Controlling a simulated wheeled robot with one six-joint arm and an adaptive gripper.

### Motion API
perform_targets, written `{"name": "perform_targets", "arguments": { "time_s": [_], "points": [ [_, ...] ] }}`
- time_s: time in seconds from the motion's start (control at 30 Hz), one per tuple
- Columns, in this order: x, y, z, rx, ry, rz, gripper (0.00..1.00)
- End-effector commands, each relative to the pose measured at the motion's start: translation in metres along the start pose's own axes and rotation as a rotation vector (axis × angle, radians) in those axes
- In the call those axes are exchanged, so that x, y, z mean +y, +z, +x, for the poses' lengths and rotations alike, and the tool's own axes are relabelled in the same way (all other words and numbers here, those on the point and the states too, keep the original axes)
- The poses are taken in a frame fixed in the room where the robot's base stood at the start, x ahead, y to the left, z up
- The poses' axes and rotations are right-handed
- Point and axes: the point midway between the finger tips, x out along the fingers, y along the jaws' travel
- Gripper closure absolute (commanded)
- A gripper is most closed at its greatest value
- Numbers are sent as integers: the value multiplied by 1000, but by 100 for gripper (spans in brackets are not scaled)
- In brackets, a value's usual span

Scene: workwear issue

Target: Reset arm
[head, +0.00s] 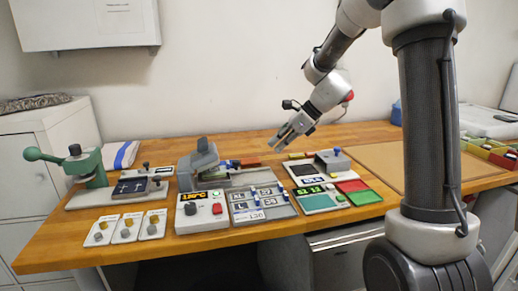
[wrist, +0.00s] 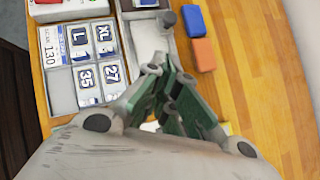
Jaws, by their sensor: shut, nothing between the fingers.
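My arm reaches over the wooden bench (head: 240,150) from the right in the head view. My gripper (head: 276,143) hangs above the back middle of the bench, pointing down and to the left. Its fingers are together with nothing between them. The wrist view shows my gripper (wrist: 165,65) close up, its fingers converging over the bench. It appears clear of the things below it.
A green-handled press (head: 85,165) stands at the left. A heat unit (head: 202,210) with a display, a sorting tray (head: 262,215) and a panel with coloured pads (head: 355,192) fill the middle. Blue (wrist: 192,17) and orange (wrist: 204,54) blocks lie near my gripper. Bare wood lies beside them.

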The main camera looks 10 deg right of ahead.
Motion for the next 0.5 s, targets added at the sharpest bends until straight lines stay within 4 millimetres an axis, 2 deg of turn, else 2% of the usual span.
{"name": "perform_targets", "arguments": {
  "time_s": [0.13, 0.27, 0.37, 0.5],
  "points": [
    [1, -4, -3, 13, 9, -168, 100],
    [21, -37, -2, 89, 87, -437, 100],
    [46, -62, -17, 150, 159, -685, 100],
    [88, -88, -55, 231, 268, -1066, 100]
  ]
}}
